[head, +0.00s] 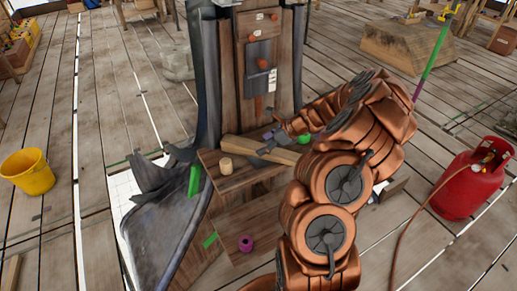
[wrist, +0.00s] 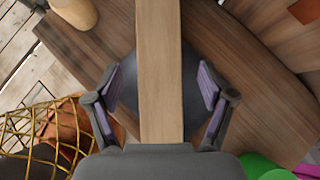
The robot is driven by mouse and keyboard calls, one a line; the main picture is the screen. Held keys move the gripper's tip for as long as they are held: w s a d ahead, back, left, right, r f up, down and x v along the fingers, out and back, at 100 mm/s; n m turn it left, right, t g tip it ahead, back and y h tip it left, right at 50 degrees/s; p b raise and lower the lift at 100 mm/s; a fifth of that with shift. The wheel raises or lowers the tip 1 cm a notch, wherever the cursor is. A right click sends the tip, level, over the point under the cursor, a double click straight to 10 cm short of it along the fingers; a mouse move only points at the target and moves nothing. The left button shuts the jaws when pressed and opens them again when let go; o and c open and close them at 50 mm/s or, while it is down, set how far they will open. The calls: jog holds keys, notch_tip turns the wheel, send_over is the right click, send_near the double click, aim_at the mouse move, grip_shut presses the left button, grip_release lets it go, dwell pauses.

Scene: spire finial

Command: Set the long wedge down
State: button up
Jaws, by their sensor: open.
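The long wedge (head: 285,156) is a pale wooden bar lying on the upper level of the brown wooden step stand (head: 210,158) in the head view. In the wrist view the wedge (wrist: 160,60) runs up the middle of the picture, between my two fingers. My gripper (head: 268,144) is at the wedge, and in the wrist view the gripper (wrist: 161,92) is open, with a gap on each side between finger pad and wood. My gripper and arm hide part of the wedge in the head view.
A short pale wooden cylinder (head: 226,166) stands on the same upper level, left of the wedge. A purple ring (head: 246,243) sits on the lower step. Grey curved metal sheets (head: 165,225) flank the stand. A red gas cylinder (head: 470,185) and yellow bucket (head: 28,172) stand on the floor.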

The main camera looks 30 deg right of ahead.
aim_at(258, 147)
jog(key=shift+p+x, duration=0.3)
jog(key=shift+x, duration=1.3)
grip_shut()
jog(key=shift+r, duration=0.1)
jog(key=shift+s+r+b, duration=0.15)
jog(key=shift+r+b, duration=0.1)
jog(key=shift+b, duration=0.2)
jog(key=r, duration=0.2)
jog(key=r+b, duration=0.1)
jog(key=r, duration=0.3)
jog(key=shift+s+r+b, duration=0.25)
jog(key=shift+b, duration=0.1)
jog(key=s+a+b, duration=0.1)
jog(key=s+b, duration=0.3)
jog(key=s, duration=1.5)
jog(key=shift+a, duration=0.4)
